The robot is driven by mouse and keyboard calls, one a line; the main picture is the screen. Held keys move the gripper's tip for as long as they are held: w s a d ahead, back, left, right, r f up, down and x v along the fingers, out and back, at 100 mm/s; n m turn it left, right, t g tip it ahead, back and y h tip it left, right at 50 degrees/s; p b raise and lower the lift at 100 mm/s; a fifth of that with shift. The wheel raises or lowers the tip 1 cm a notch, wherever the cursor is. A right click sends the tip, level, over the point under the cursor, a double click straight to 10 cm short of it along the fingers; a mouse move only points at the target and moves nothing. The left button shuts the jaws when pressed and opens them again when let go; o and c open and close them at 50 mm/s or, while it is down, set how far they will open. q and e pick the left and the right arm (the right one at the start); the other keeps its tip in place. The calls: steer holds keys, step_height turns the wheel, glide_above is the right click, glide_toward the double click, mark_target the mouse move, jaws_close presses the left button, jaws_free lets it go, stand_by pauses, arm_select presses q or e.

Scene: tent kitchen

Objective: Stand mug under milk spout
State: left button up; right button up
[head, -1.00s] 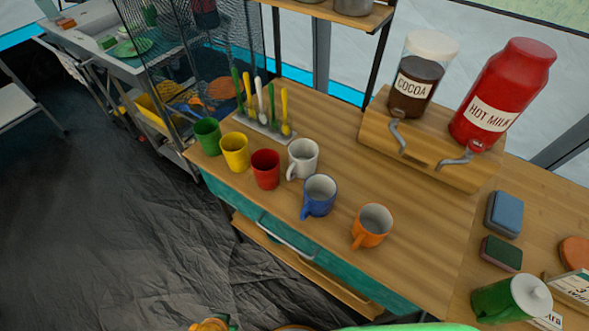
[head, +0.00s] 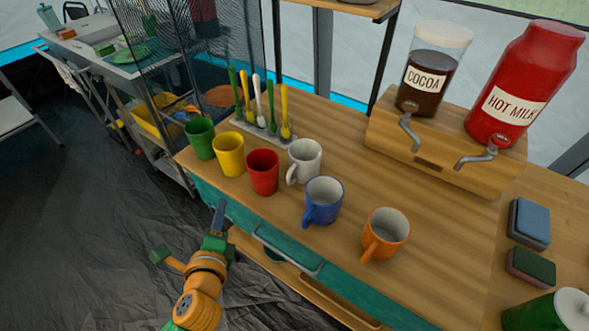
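Several mugs stand upright along the front of the wooden counter: green (head: 200,139), yellow (head: 229,155), red (head: 263,172), white (head: 304,161), blue (head: 323,202) and orange (head: 386,234). The red hot milk dispenser (head: 525,80) stands on a wooden stand (head: 440,143), with a grey spout (head: 477,158) at its front. The cocoa dispenser (head: 433,72) is left of it, with its own spout (head: 410,132). No mug is under either spout. My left gripper (head: 188,238) is open and empty, in front of the counter's edge and apart from the mugs. My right gripper is out of view.
A spoon rack (head: 262,132) stands behind the mugs. Blue (head: 529,222) and green (head: 531,266) sponges lie at the right, near a green canister (head: 550,312). A drawer handle (head: 287,256) sticks out at the front. The counter between the mugs and stand is clear.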

arm_select(q)
steer(key=w+d+r+m+t+h, duration=0.2)
steer(key=d+r+m+h, duration=0.15)
steer(key=m, duration=0.45)
steer(key=m+h, duration=0.6)
steer(key=m, duration=0.6)
glide_toward(289, 174)
steer(key=shift+w+d+r+g, duration=0.1)
steer(key=shift+w+d+g, duration=0.1)
steer(key=shift+w, duration=0.2)
steer(key=shift+w+d+r+g, duration=0.1)
steer(key=shift+w+g, duration=0.1)
steer(key=shift+w, duration=0.25)
steer(key=p+x, duration=0.1)
steer(key=x, duration=0.4)
steer(key=shift+w+d+r, duration=0.2)
steer(key=shift+w+d, duration=0.05)
steer(key=shift+w, duration=0.1)
steer(key=shift+w+d, duration=0.2)
steer(key=shift+w, duration=0.15)
jaws_close()
